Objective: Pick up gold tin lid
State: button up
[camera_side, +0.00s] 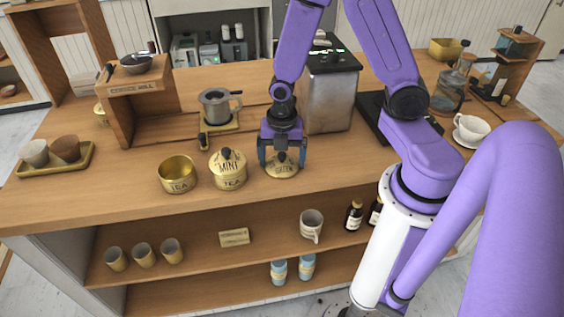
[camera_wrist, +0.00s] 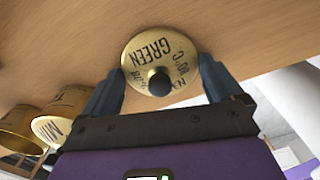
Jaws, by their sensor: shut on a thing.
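The gold tin lid (camera_wrist: 161,51) has a dark round knob and the word GREEN on it. In the side view the lid (camera_side: 282,171) is low at the counter, right of the tins, partly hidden by my gripper. My gripper (camera_side: 282,159) points down and is shut on the lid. In the wrist view the fingers of my gripper (camera_wrist: 162,85) are on opposite sides of the lid. Whether the lid touches the counter is unclear.
A lidded MINT tea tin (camera_side: 228,172) stands just left of the lid, and an open TEA tin (camera_side: 177,176) further left. A metal grinder (camera_side: 332,95) stands behind. A white cup (camera_side: 471,128) is at right. The front counter right of the lid is clear.

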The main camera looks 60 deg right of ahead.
jog(key=shift+r, duration=0.1)
jog(key=shift+r, duration=0.7)
jog(key=shift+s+r, duration=5.65)
jog(key=shift+s, duration=1.2)
jog(key=w+a, duration=0.6)
jog(key=w, duration=0.5)
jog(key=w+a+f+n, duration=0.1)
jog(key=w+a, duration=0.5)
jog(key=w, duration=0.4)
jog(key=w+a, duration=0.6)
jog(key=w, duration=0.5)
jog(key=shift+a+f, duration=0.2)
jog(key=shift+f, duration=2.95)
jog(key=shift+f, duration=0.15)
jog(key=o, duration=0.7)
